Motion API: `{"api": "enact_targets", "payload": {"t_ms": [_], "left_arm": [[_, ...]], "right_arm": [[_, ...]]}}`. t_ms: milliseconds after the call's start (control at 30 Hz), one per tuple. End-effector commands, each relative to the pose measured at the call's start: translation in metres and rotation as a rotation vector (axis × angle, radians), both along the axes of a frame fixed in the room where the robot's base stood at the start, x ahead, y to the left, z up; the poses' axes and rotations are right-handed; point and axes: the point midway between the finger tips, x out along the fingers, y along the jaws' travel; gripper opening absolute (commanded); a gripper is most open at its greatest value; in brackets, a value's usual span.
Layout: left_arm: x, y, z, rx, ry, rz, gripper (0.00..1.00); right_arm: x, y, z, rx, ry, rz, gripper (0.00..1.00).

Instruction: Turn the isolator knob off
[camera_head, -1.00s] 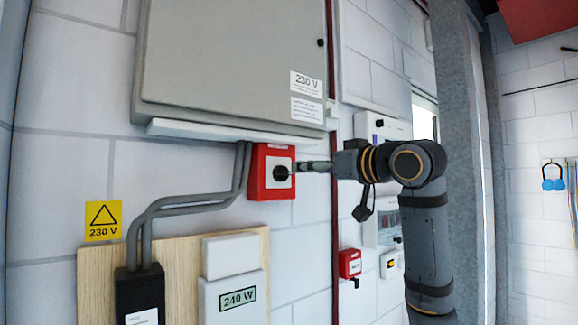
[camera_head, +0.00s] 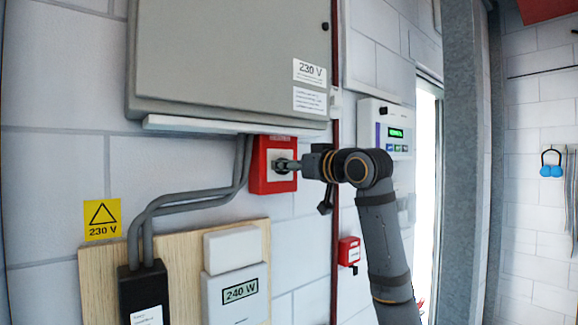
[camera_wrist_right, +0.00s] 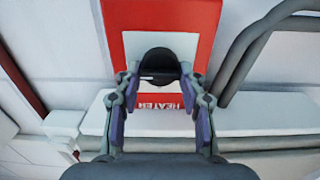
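The isolator knob (camera_wrist_right: 160,64) is black and sits on a red and white box (camera_head: 258,183) on the wall, under the grey cabinet. The wrist view shows the word HEATER on the box and a white mark on the knob, lying level at its left side. My right gripper (camera_head: 281,166) is at the knob, coming from the right. In the right wrist view its fingers (camera_wrist_right: 160,78) are apart, one tip on each side of the knob. I cannot tell whether they press on it. My left gripper is not in view.
The grey cabinet (camera_head: 230,60) overhangs the box closely. Grey conduits (camera_head: 190,203) run just left of it. A dark red pipe (camera_head: 335,215) stands to the right. A smaller red box (camera_head: 349,251) and a panel with a green display (camera_head: 396,133) are further right.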

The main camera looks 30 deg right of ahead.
Motion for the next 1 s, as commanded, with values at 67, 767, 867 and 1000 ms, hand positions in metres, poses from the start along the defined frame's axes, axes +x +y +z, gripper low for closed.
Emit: {"api": "enact_targets", "payload": {"t_ms": [67, 767, 867, 1000], "left_arm": [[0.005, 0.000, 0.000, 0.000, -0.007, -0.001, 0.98], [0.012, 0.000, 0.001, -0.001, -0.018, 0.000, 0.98], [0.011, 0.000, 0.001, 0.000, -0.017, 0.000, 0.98], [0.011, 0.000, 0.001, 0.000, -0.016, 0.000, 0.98]], "right_arm": [[0.000, 0.000, 0.000, 0.000, 0.000, 0.000, 0.18], [0.000, 0.001, 0.000, -0.259, -0.021, 0.000, 0.09], [0.000, 0.002, 0.000, -0.353, -0.029, 0.000, 0.09], [0.000, 0.002, 0.000, -0.487, -0.039, 0.000, 0.09]]}}
